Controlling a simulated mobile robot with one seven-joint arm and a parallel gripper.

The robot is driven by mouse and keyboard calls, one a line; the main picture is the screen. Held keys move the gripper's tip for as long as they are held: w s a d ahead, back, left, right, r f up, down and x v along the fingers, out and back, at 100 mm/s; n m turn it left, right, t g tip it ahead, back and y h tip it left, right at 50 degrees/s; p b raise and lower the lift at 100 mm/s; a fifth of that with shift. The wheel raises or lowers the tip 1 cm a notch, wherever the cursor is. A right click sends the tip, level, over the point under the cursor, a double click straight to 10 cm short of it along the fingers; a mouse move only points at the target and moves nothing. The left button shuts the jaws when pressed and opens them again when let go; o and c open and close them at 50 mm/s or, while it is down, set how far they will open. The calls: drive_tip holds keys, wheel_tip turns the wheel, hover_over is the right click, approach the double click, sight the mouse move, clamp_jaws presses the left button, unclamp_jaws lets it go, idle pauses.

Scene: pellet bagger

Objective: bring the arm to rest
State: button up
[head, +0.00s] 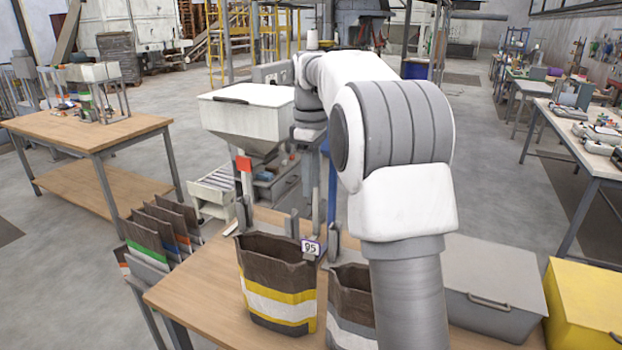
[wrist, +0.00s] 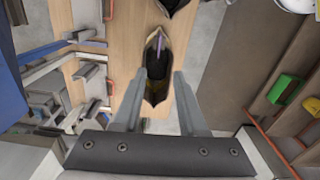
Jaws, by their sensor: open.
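My gripper (wrist: 157,80) is in the wrist view, with its two grey fingers apart and nothing held between them. Beyond the fingertips, the wrist view looks down on an open dark bag (wrist: 157,72) on the wooden bench; whether the fingers touch it I cannot tell. My white and grey arm (head: 400,140) reaches over the bench in the head view, and I cannot make out the gripper clearly there. A brown bag with yellow and white bands (head: 278,290) stands open on the bench. A second brown bag (head: 350,297) stands beside it, partly hidden by my arm.
A white hopper (head: 250,120) stands behind the bench. Several folded bags (head: 160,235) stand at the bench's left end. A small numbered tag (head: 310,247) is by the banded bag. A grey lidded box (head: 492,285) and a yellow box (head: 585,305) are at the right.

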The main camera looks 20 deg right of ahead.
idle(0.4)
drive_tip(key=s+a+r+m+t, duration=0.1)
drive_tip(key=s+a+r+m, duration=0.15)
drive_tip(key=s, duration=0.45)
drive_tip(key=s+a+r+m+t, duration=0.2)
drive_tip(key=s+r, duration=0.1)
drive_tip(key=s, duration=0.4)
drive_tip(key=s+a+f+m+t, duration=0.1)
drive_tip(key=s+f, duration=0.3)
drive_tip(key=s, duration=0.4)
drive_tip(key=s+a+f+m+t, duration=0.1)
drive_tip(key=s+a+f+m, duration=0.1)
drive_tip(key=s, duration=0.6)
drive_tip(key=shift+s+a+f+m+t, duration=0.2)
drive_tip(key=shift+s+f+m+t, duration=0.1)
drive_tip(key=shift+f+m, duration=0.75)
drive_tip(key=shift+r, duration=0.15)
